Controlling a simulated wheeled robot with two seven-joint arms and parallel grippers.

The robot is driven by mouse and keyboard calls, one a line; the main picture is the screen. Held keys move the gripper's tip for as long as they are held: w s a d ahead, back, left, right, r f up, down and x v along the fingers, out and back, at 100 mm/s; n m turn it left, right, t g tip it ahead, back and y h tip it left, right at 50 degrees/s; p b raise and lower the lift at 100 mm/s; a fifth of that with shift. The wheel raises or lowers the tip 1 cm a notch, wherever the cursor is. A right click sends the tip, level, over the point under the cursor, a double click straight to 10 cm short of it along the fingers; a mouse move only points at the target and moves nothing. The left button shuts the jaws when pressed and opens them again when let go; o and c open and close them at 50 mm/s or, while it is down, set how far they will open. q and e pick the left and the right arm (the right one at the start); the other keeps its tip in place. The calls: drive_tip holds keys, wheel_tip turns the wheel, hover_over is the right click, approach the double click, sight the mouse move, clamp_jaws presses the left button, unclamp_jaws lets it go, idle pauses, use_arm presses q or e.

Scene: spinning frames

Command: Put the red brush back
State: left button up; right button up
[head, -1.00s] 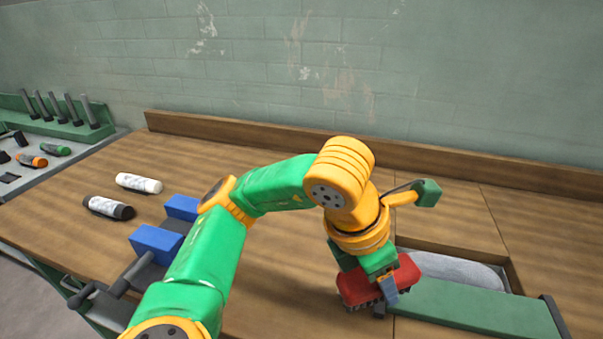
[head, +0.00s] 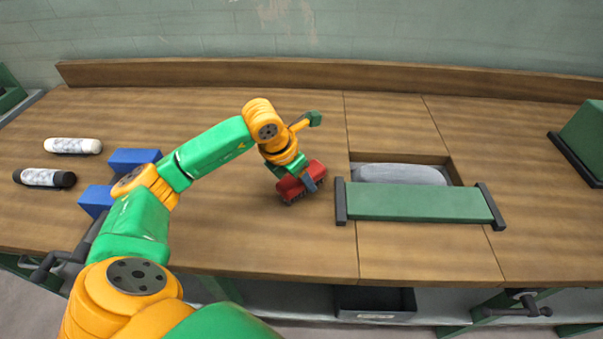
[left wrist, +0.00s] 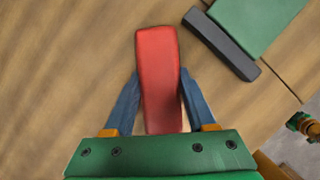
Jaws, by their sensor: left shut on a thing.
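The red brush (head: 292,191) has a red block-shaped back and dark bristles underneath. It is at the middle of the workbench, just left of a green panel. My left gripper (head: 313,183) is shut on it. In the left wrist view, the brush (left wrist: 158,80) sits between the two blue-grey fingers of my left gripper (left wrist: 160,100) and extends out beyond them. The bristles are hidden there. I cannot tell whether the brush touches the bench.
A green panel with dark end bars (head: 420,203) lies in front of a recess holding a grey object (head: 400,174). Blue vise blocks (head: 134,160), a white bottle (head: 73,146) and a black-and-white bottle (head: 44,178) are at left. A green object (head: 583,140) is at right.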

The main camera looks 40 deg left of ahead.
use_arm(q)
drive_tip(key=shift+s+f, duration=0.1)
drive_tip(key=shift+f+b, duration=0.15)
drive_tip(key=shift+b, duration=0.2)
drive_tip(key=o, duration=1.3)
drive_tip(key=shift+r, duration=0.55)
drive_tip(key=v, duration=1.1)
drive_tip(key=shift+s+r, duration=0.2)
drive_tip(key=shift+s, duration=0.1)
drive_tip(key=shift+a, duration=0.1)
